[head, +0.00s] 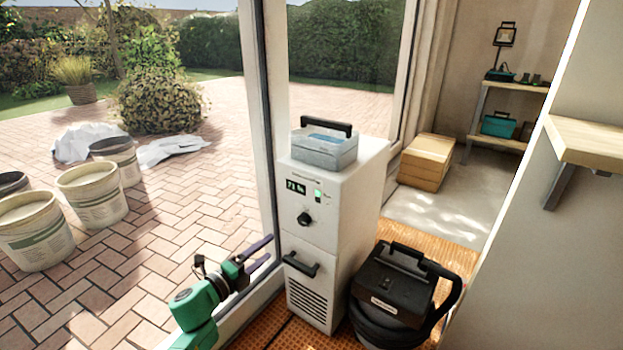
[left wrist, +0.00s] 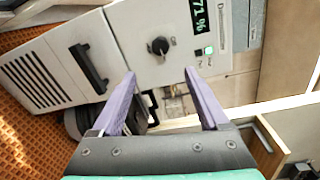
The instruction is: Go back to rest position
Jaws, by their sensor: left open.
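My left gripper (head: 257,255) comes in from the lower left in the head view, with its green and black arm. Its two purple fingers are apart and hold nothing, close to the front of the white dehumidifier (head: 345,225). The gripper looks apart from the unit. My right gripper is not in view.
A grey-blue case (head: 322,150) sits on the unit. A black vacuum (head: 398,290) stands right of it on orange matting. A glass door frame (head: 259,110) rises behind my left gripper. White buckets (head: 92,195) stand outside. A wooden shelf (head: 585,143) juts in at right.

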